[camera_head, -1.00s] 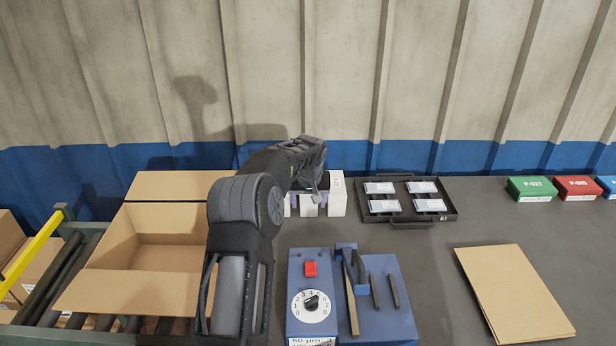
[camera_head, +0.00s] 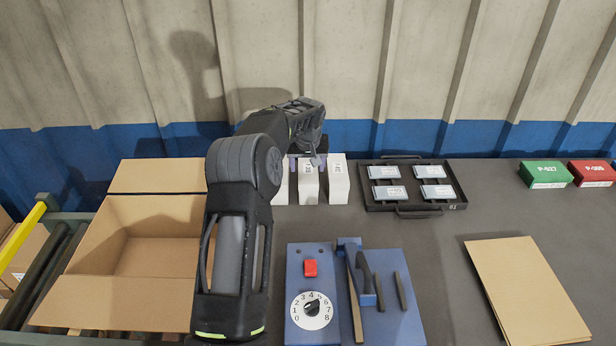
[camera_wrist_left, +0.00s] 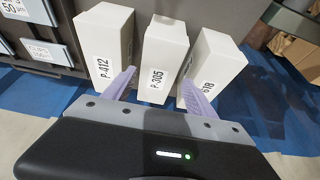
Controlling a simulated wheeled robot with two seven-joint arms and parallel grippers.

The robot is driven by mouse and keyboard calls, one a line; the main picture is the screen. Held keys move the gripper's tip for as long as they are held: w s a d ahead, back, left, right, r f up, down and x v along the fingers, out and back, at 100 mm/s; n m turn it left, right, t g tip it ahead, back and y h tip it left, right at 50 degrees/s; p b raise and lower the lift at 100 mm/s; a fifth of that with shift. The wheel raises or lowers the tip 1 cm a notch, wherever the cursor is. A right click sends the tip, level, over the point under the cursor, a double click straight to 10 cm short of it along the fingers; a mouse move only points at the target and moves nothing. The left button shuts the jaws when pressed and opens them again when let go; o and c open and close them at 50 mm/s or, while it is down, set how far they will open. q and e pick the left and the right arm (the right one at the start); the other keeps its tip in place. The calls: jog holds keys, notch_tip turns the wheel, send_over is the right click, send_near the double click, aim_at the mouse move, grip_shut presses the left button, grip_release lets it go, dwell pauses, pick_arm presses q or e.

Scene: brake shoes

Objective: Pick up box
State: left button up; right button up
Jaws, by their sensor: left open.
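Three white boxes stand in a row at the back of the table: a right one (camera_head: 338,182), a middle one (camera_head: 308,188) and a left one (camera_head: 282,190) partly hidden by my arm. My left gripper (camera_head: 307,158) is open and empty over the row. Its two purple fingers (camera_wrist_left: 160,90) point at the boxes, one on each side of the P-305 box. Contact cannot be told. My right gripper is not in view.
A black tray (camera_head: 455,203) with several silver packs lies right of the boxes. A blue dial fixture (camera_head: 312,278) is in front. Flat cardboard (camera_head: 528,290) and green (camera_head: 545,175) and red (camera_head: 592,173) boxes lie right.

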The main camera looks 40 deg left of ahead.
pick_arm(q)
jog(key=shift+x, duration=1.3)
jog(key=b+x, duration=0.1)
jog(key=x, duration=0.4)
jog(key=shift+w+d+f, duration=0.1)
jog(key=shift+f, duration=0.1)
jog(key=shift+r, duration=0.1)
grip_shut()
